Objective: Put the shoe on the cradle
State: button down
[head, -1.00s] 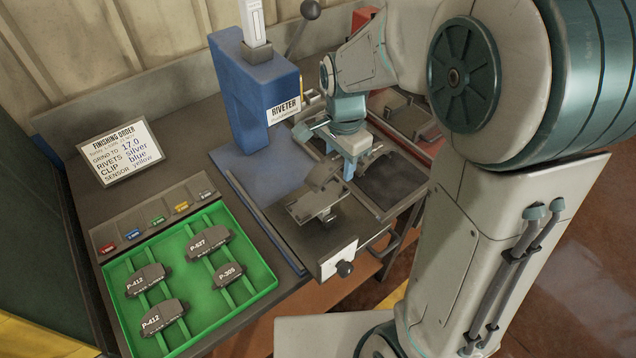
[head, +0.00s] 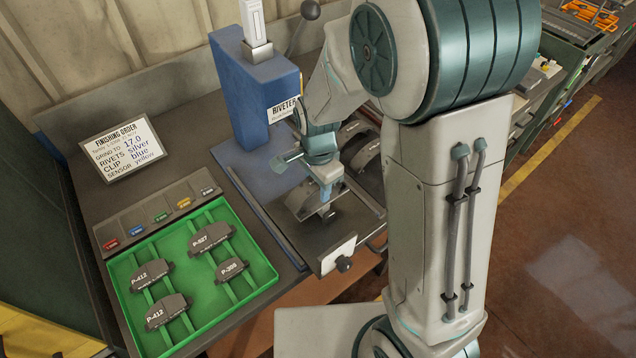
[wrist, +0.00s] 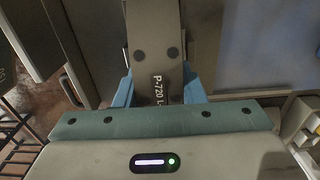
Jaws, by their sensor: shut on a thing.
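The grey shoe (wrist: 155,42), printed "P-720 L", is between the blue fingers of my gripper (wrist: 157,92) in the wrist view. My gripper (head: 327,190) is shut on it, and the shoe reaches out ahead of the fingers. In the head view the shoe (head: 301,199) appears as a dark curved piece just left of the fingertips, over the cradle (head: 326,214) on the riveter's slide. My gripper partly covers both. I cannot tell whether the shoe touches the cradle.
The blue riveter (head: 238,92) stands close behind and left. The slide's pale front plate (head: 338,253) has a black knob. More dark curved shoes (head: 366,152) lie to the right, partly behind my arm. A green tray (head: 198,313) of pads and an order card (head: 122,148) are left.

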jog(key=shift+f, duration=0.15)
jog(key=c, duration=0.9)
grip_release()
notch_tip(320, 180, up, 12)
jog(key=shift+r+b, duration=0.15)
jog(key=shift+b, duration=0.55)
jog(key=s+d+r+n+t, duration=0.1)
jog(key=s+d+n, duration=0.2)
jog(key=s+d, duration=0.1)
jog(key=s+d+r+n+t, duration=0.1)
jog(key=s+d+n, duration=0.3)
jog(key=s+d+r+n+t, duration=0.1)
jog(key=s+d+n, duration=0.3)
jog(key=shift+s+t, duration=0.3)
jog(key=shift+s, duration=0.05)
